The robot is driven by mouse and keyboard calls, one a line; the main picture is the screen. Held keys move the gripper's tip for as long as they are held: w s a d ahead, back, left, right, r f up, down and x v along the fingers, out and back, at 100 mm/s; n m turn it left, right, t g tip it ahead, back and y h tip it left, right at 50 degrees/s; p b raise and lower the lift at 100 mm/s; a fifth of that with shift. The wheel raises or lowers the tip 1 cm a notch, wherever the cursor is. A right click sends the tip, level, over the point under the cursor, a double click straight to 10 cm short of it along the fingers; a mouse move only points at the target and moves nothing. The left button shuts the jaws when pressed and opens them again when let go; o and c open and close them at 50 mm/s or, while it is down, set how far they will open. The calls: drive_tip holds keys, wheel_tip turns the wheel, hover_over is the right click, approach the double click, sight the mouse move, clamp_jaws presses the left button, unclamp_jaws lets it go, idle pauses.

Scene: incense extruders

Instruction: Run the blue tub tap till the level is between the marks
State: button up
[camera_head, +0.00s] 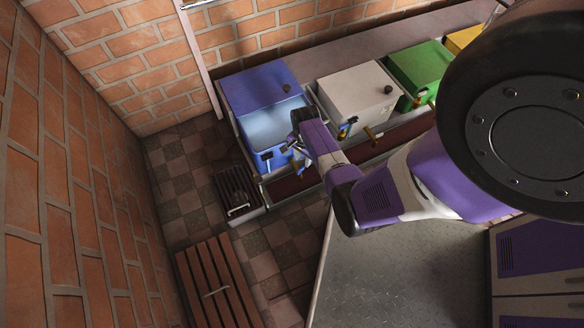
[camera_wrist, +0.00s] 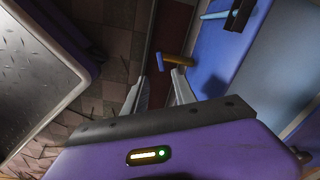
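The blue tub (camera_head: 245,92) stands at the left end of a row, its front part open with pale blue contents inside. In the wrist view its blue front (camera_wrist: 208,65) fills the right side. A brass-coloured tap with a blue handle (camera_wrist: 163,62) sticks out from the tub just beyond my fingertips. My gripper (camera_wrist: 161,76) is open and empty, its fingers apart, with the tap ahead between them; contact cannot be told. In the head view my gripper is at the tub's front right corner and partly hides the tap. Level marks cannot be made out.
A white tub (camera_head: 350,95), a green tub (camera_head: 418,65) and a yellow tub (camera_head: 462,40) stand to the right. A dark slatted box (camera_head: 236,188) and a brown slatted grate (camera_head: 215,285) lie on the checkered floor. A metal-topped bench (camera_head: 385,275) is in front; a brick wall (camera_head: 60,190) is left.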

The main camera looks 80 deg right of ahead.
sight(301, 170)
drive_tip(key=shift+w+a+f, duration=0.1)
drive_tip(key=shift+w+f, duration=0.05)
drive_tip(key=shift+w, duration=0.05)
drive_tip(key=shift+f, duration=0.3)
wheel_tip(301, 170, down, 7)
drive_tip(key=b, duration=0.4)
clamp_jaws()
